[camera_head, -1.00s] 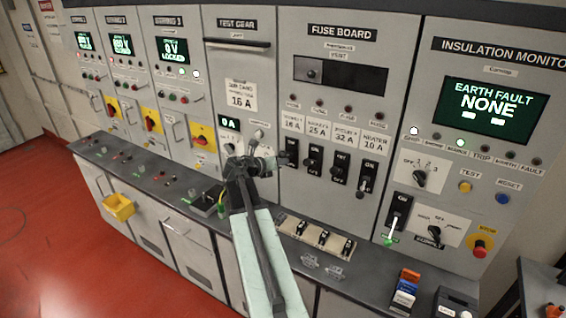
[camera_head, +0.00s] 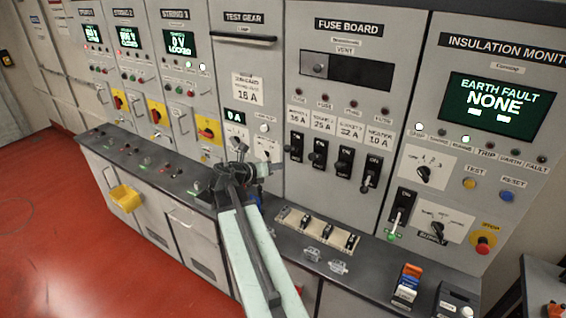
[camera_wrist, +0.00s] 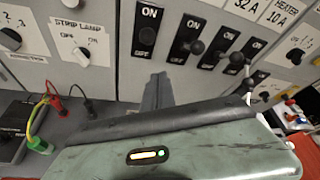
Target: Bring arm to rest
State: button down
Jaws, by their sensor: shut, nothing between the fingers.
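My arm reaches up from the bottom of the head view, and its bent end is above the console ledge. My gripper (camera_head: 272,168) is small there, beside the left end of the fuse board's switch row. In the wrist view my gripper (camera_wrist: 157,90) is shut and empty, with its dark fingers in front of the grey panel below the black switches. I see no clear contact with the panel, though the gap is hard to judge.
The fuse board's switches (camera_head: 343,165) stick out at right. Red floor (camera_head: 60,230) is clear at lower left.

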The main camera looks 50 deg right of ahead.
jog(key=shift+a+r, duration=0.15)
jog(key=shift+a, duration=0.2)
jog(key=w+a+f+t+y+b, duration=0.1)
jog(key=w+a+f+b, duration=0.15)
jog(key=a+f, duration=0.4)
jog(key=w+a+f+m+t+y+b, duration=0.1)
jog(key=w+a+f+y+b, duration=0.2)
jog(key=a, duration=0.7)
jog(key=w+a+f+t+b, duration=0.1)
jog(key=w+a+f+b, duration=0.1)
jog(key=w+a+f, duration=0.45)
jog(key=s+a+f+m+g+y, duration=0.1)
jog(key=s+a+f+m+y, duration=0.1)
jog(key=a+m, duration=0.5)
jog(key=s+a+f+m+y+b, duration=0.1)
jog(key=s+a+f+m+y, duration=0.2)
jog(key=a+m, duration=0.5)
jog(key=s+a+f+m+g+y, duration=0.1)
jog(key=s+a+f+m+y, duration=0.2)
jog(key=a+m, duration=0.4)
jog(key=s+a+y, duration=0.1)
jog(key=a, duration=0.2)
jog(key=shift+s+a+f+m+g+y, duration=0.2)
jog(key=shift+s+a+m+g+y, duration=0.1)
jog(key=shift+s+y, duration=0.1)
